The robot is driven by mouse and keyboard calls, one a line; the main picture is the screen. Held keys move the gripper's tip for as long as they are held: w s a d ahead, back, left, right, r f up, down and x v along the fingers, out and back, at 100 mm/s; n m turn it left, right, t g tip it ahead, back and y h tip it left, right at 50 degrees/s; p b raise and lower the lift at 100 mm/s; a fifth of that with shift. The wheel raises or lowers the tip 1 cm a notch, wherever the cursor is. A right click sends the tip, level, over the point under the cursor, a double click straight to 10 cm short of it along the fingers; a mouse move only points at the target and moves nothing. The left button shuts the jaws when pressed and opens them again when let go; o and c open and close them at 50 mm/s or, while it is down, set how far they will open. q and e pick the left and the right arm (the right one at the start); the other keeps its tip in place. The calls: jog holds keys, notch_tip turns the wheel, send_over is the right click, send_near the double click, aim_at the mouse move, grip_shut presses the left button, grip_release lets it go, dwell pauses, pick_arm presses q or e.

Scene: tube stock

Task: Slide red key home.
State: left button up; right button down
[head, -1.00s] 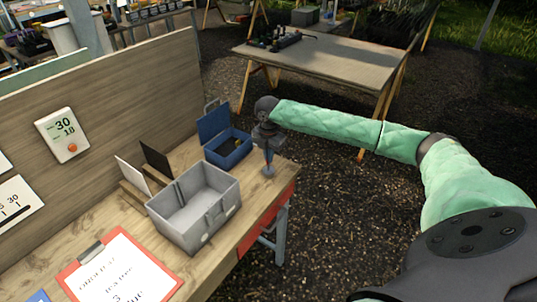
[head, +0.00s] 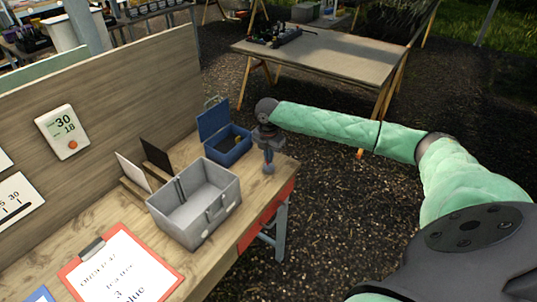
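I cannot make out a red key in the head view. My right gripper (head: 268,168) points down over the right edge of the wooden bench, just right of an open blue box (head: 229,152). Its fingers are too small to show whether they are open or shut, or whether they hold anything. The blue box has its lid raised, and a small dark yellowish item shows inside it. An open grey box (head: 208,222) with a latch on its front stands nearer and looks empty from here. My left gripper is not in view.
A clipboard (head: 118,268) with a red border lies on the bench (head: 40,235). Two small upright panels, one white (head: 133,174) and one dark (head: 156,155), stand behind the grey box. A wooden board with a timer (head: 62,132) backs the bench. Open ground lies to the right.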

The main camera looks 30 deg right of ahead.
jog(key=shift+f, duration=0.25)
jog(key=c, duration=1.5)
grip_release()
jog(key=shift+c, duration=0.2)
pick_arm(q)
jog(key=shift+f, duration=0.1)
